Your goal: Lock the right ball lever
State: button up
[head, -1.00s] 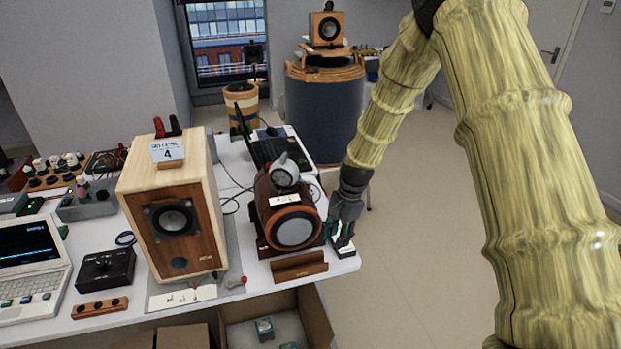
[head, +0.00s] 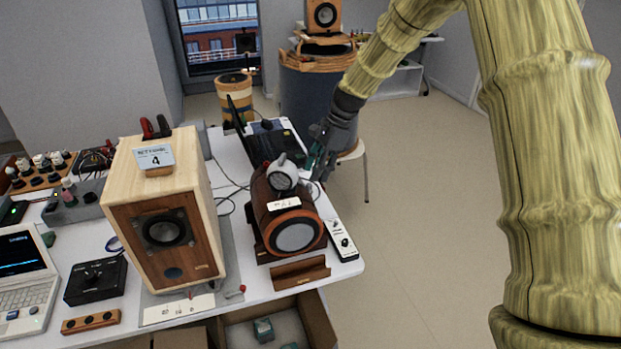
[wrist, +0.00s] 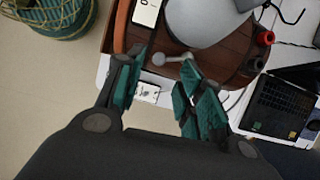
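A dark wooden barrel-shaped speaker (head: 262,213) with a grey round pod (head: 283,177) on top lies near the table's right edge. The wrist view shows its wooden side (wrist: 240,62) and the grey pod (wrist: 205,18). A small grey lever with a ball end (wrist: 159,58) shows at this side, in the gap between my fingertips in the picture. My gripper (wrist: 160,72) is open, and I cannot tell whether a finger touches the lever. In the head view my gripper (head: 317,162) is beside the speaker's rear right; the lever is not discernible there.
A light wooden speaker (head: 165,215) stands left of the barrel speaker. A small white control box (head: 342,240) lies at the table's right edge. Red and black terminals (wrist: 262,38) and a dark laptop-like device (wrist: 280,105) are near my right finger.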

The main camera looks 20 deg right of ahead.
aim_at(310, 184)
jog(key=x, duration=0.3)
jog(key=shift+s+a+p, duration=0.15)
jog(key=shift+p, duration=0.2)
jog(key=shift+a+f, duration=0.2)
jog(key=shift+f, duration=0.4)
jog(key=shift+c, duration=0.5)
grip_shut()
